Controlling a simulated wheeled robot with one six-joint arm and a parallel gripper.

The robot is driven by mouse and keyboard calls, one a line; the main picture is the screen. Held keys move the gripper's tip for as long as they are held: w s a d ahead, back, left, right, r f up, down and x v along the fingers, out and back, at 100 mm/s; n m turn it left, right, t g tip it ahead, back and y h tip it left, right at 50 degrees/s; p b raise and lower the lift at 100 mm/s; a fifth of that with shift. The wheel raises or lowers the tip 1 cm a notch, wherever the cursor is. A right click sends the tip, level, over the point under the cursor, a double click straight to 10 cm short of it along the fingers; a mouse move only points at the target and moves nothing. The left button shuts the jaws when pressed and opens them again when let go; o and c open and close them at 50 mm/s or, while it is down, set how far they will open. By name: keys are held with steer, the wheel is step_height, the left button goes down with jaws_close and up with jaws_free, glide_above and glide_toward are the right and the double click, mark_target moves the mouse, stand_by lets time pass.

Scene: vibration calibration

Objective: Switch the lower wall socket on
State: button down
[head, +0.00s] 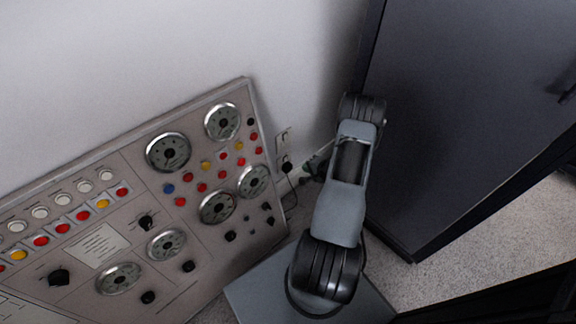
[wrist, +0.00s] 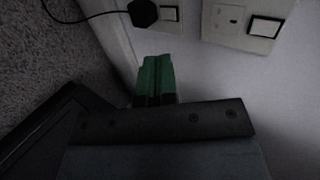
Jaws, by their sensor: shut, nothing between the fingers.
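Two white wall sockets show in the wrist view, which is turned so that the carpet lies at left. The lower wall socket (wrist: 171,14) is at the top edge, partly cut off, with a black plug (wrist: 143,12) in it and a switch beside the plug. The upper socket (wrist: 233,17) has no plug and a white, dark-edged switch. My gripper (wrist: 157,62) has green fingers, shut together and empty, in front of the wall and apart from the lower socket in the picture. In the head view the lower socket (head: 286,166) shows with its plug. Its switch position cannot be told.
A control panel (head: 100,252) with dials, buttons and knobs leans by the wall at left. A dark cabinet (head: 470,110) stands at right. A black cable (wrist: 85,18) runs from the plug over the carpet (wrist: 45,60). The space between panel and cabinet is narrow.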

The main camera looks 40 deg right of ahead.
steer(key=b, duration=0.1)
glide_toward(286, 161)
steer(key=b+x, duration=0.1)
steer(key=x, duration=0.1)
steer(key=b+x, duration=0.1)
steer(key=f+b+x, duration=0.1)
steer(key=x, duration=0.1)
steer(key=shift+s+f, duration=0.1)
steer(key=shift+f, duration=0.05)
steer(key=shift+w+a, duration=0.15)
steer(key=shift+w, duration=0.75)
steer(key=shift+f+b, duration=0.15)
steer(key=shift+b, duration=0.2)
steer(key=b, duration=0.3)
steer(key=shift+w+f, duration=0.3)
steer(key=shift+a+r, duration=0.1)
steer(key=shift+r, duration=0.1)
